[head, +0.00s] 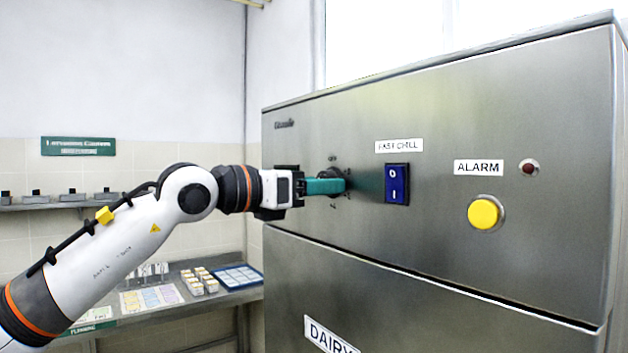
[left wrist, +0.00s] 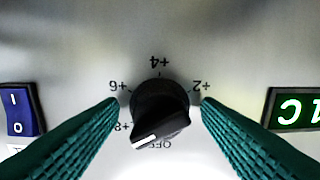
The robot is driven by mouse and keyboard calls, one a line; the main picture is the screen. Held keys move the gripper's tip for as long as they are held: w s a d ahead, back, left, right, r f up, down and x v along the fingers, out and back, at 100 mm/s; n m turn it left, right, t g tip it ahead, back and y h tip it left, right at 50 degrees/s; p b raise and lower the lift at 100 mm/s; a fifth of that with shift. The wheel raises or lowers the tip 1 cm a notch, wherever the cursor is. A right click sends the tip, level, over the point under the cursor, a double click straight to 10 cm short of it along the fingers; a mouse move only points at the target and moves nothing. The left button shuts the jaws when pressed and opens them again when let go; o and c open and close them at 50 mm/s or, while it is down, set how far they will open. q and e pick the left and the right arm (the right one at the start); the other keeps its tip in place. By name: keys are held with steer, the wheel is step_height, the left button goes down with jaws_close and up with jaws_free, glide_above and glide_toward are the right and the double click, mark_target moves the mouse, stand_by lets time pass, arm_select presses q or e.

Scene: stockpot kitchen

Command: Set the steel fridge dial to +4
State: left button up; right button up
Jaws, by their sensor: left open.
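The fridge dial (left wrist: 160,103) is a black round knob on the steel fridge front (head: 440,240). In the left wrist view the labels appear upside down: +4 at the top, +6 left, +2 right, +8 lower left, OFF at the bottom. The knob's white pointer mark faces lower left, between +8 and OFF. My left gripper (head: 343,182) is at the dial and hides most of it in the head view. Its teal fingers are open, one on each side of the knob; I cannot tell whether they touch it. My right gripper is not in view.
A blue FAST CHILL rocker switch (head: 397,184) sits to the right of the dial. Further right are a yellow ALARM button (head: 485,213) and a small red lamp (head: 529,168). A green lit display (left wrist: 297,110) shows in the left wrist view. A counter (head: 180,305) stands behind my arm.

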arm_select(q)
steer(key=c, duration=1)
